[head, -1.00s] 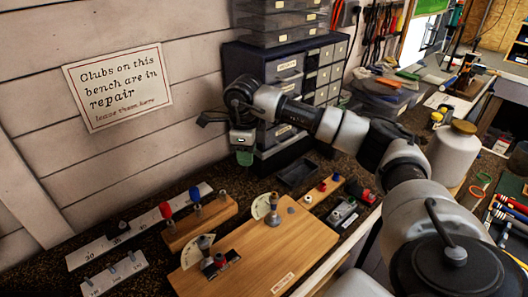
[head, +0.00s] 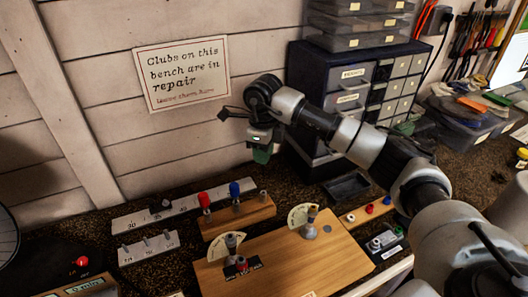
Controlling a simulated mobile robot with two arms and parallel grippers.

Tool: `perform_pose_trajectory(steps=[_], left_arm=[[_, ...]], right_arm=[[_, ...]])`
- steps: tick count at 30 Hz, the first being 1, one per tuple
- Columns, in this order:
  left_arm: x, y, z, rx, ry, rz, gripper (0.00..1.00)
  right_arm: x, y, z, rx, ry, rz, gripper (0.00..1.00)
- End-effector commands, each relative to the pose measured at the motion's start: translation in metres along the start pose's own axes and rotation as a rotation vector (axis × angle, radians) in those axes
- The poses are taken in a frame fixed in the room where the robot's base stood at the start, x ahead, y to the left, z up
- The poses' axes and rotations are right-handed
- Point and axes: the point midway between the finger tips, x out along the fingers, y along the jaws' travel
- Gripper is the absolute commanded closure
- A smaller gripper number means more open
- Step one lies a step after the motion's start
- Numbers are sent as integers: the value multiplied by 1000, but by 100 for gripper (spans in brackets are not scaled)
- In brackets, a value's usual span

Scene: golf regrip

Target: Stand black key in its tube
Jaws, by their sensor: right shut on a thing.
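My right gripper (head: 262,152) hangs above and behind the wooden key block (head: 238,218), well clear of it, with green at its tip. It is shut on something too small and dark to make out. The block carries a red-topped key (head: 204,201), a blue-topped key (head: 235,190) and, at its right end, a grey metal tube (head: 263,197) with no coloured top. I cannot tell for certain where the black key is. A small black piece (head: 165,204) sits at the white numbered strip, but I cannot tell what it is. My left gripper is out of view.
The white numbered strip (head: 130,221) lies behind a small white block with pegs (head: 148,248). A wooden board (head: 325,256) with dials lies in front. A drawer cabinet (head: 345,90) stands at right, with a dark tray (head: 347,187) before it. A sign (head: 183,73) hangs on the wall.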

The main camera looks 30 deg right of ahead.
Motion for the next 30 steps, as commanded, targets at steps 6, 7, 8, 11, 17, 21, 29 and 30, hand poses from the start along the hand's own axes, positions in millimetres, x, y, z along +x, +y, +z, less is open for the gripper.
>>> perform_pose_trajectory(steps=[6,7,8,11,17,21,29,30], left_arm=[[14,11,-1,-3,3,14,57],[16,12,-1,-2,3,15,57],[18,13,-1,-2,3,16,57],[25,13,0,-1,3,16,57],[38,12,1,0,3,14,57],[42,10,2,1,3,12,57],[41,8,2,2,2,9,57],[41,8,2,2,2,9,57]], right_arm=[[18,0,0,0,1,0,100],[21,0,0,0,1,0,100],[24,0,0,0,1,0,100],[34,0,0,0,1,0,100],[52,0,0,0,1,1,100],[57,0,0,0,0,0,100],[57,0,0,0,0,0,100],[57,0,0,0,0,0,100]])
